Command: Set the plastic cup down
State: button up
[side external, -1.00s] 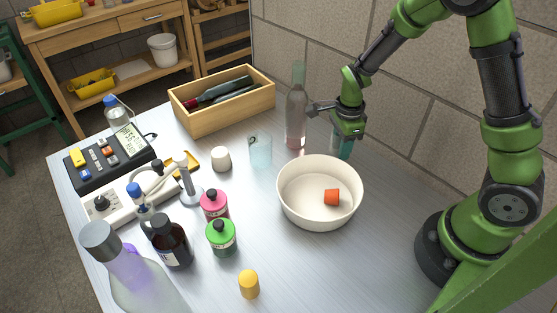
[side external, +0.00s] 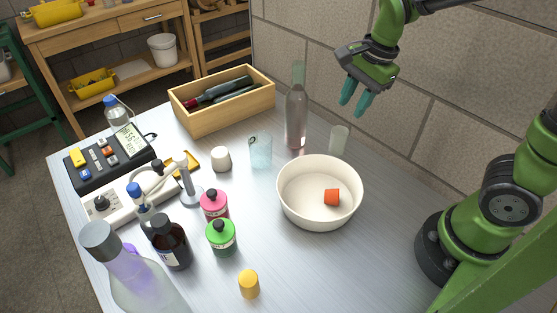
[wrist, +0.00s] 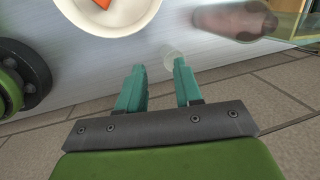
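The plastic cup (side external: 339,140) is translucent and pale. It stands upright on the table behind the white bowl, to the right of the clear bottle. My gripper (side external: 355,104) is raised above and behind the cup, apart from it, with its teal fingers spread and empty. In the wrist view the cup (wrist: 171,56) shows faintly just beyond the open fingertips of my gripper (wrist: 160,75).
The white bowl (side external: 290,207) with an orange-red piece (side external: 332,197) in it stands in front of the cup. The clear bottle (side external: 296,118) is to the cup's left. A block wall (side external: 430,110) runs behind. The table's right front is clear.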

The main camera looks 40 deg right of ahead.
jog(key=s+a+r+n+t, duration=0.4)
jog(key=s+r+n, duration=0.3)
jog(key=n, duration=0.7)
jog(key=shift+s+a+t+y, duration=0.4)
jog(key=shift+s+t, duration=0.2)
jog(key=shift+s, duration=0.4)
